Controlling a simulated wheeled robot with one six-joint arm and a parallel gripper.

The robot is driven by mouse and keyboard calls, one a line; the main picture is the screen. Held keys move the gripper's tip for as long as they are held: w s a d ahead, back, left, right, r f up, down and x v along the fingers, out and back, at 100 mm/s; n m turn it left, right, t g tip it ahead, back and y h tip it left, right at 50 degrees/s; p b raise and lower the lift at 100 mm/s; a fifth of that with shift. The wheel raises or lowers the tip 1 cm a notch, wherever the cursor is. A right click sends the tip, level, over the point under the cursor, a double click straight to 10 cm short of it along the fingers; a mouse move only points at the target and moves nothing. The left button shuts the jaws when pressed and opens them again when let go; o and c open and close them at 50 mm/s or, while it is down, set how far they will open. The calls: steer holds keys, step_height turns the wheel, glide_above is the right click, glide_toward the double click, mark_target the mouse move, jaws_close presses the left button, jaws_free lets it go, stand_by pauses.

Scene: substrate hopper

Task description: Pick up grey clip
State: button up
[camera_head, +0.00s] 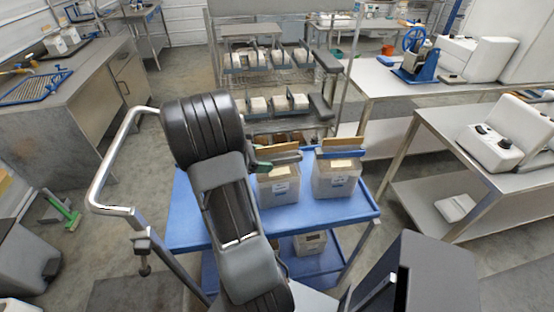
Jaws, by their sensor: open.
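Two pale, translucent containers stand upright on the blue cart's top: a left one (279,188) and a right one (337,180). Each has a brown flap rising from its top. A dark strip (287,158) lies across the foot of the left flap, with a dark green piece (262,167) at its left end. I cannot tell whether this strip is the grey clip. A blue strip (342,154) crosses the right flap. My black and grey arm passes just left of the left container and covers part of the cart. My gripper is not visible.
The blue cart (355,208) has a metal handle (110,160) and a lower shelf with another container (309,242). Behind stands a wire rack (275,75) of several containers. Metal benches (455,135) with machines stand right, a grey counter (70,110) left. Floor shows between them.

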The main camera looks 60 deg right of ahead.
steer(key=c, duration=1)
step_height(320, 180, up, 10)
step_height(320, 180, up, 7)
steer(key=p, duration=0.6)
steer(key=shift+p, duration=0.35)
stand_by(0.4)
step_height(320, 180, down, 2)
steer(key=shift+f+b, duration=0.1)
steer(key=shift+b, duration=1)
steer(key=shift+w, duration=0.1)
